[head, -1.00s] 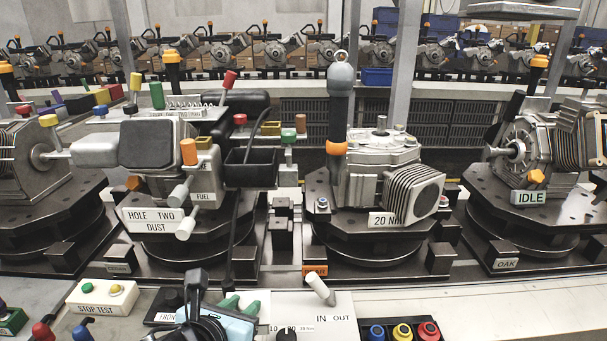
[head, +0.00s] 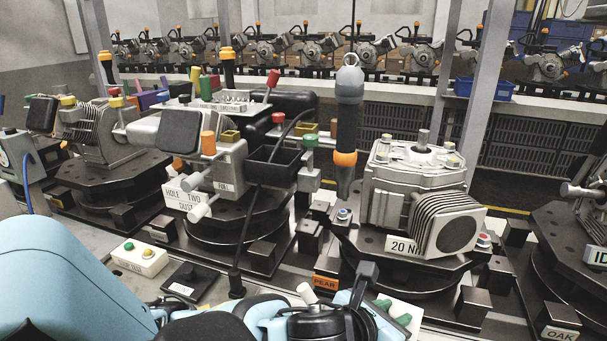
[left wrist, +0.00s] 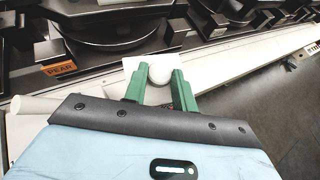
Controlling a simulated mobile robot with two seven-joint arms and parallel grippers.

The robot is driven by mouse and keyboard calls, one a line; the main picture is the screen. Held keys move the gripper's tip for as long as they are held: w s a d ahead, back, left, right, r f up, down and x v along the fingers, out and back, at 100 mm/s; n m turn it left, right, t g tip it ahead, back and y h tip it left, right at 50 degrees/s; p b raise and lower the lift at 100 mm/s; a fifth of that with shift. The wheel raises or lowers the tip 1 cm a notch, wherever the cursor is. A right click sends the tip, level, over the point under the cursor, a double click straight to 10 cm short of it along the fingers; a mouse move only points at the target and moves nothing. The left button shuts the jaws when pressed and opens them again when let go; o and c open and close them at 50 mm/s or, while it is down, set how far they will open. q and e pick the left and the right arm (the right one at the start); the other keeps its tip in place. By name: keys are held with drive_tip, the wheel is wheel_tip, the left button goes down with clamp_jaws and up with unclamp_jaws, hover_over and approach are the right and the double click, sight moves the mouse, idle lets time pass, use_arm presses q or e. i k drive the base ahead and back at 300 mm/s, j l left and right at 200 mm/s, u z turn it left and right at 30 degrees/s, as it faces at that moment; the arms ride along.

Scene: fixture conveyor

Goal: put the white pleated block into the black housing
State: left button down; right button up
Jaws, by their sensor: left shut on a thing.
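My left gripper (head: 394,313) has green fingers and is low in the head view, over the pale panel at the front. In the left wrist view, the gripper (left wrist: 158,90) is shut on a smooth white rounded piece (left wrist: 160,73). No pleats show on it, so I cannot tell whether it is the white pleated block. The black housing appears to be the open-topped black box (head: 272,168) on the engine left of centre. It is farther back and to the left of the gripper, and looks empty. My right gripper is not in view.
A black tool with an orange ring (head: 347,130) hangs right of the box. A finned engine (head: 415,190) stands on the turntable to its right. A white lever (head: 305,293) sticks up beside my left arm. A black cable runs down below the box.

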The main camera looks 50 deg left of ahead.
sight(275, 154)
drive_tip(key=i+l+u, duration=0.25)
drive_tip(key=u, duration=0.15)
drive_tip(key=i+l+u, duration=0.15)
drive_tip(key=l+u, duration=0.25)
drive_tip(key=i+l+u, duration=0.15)
drive_tip(key=l+u, duration=0.25)
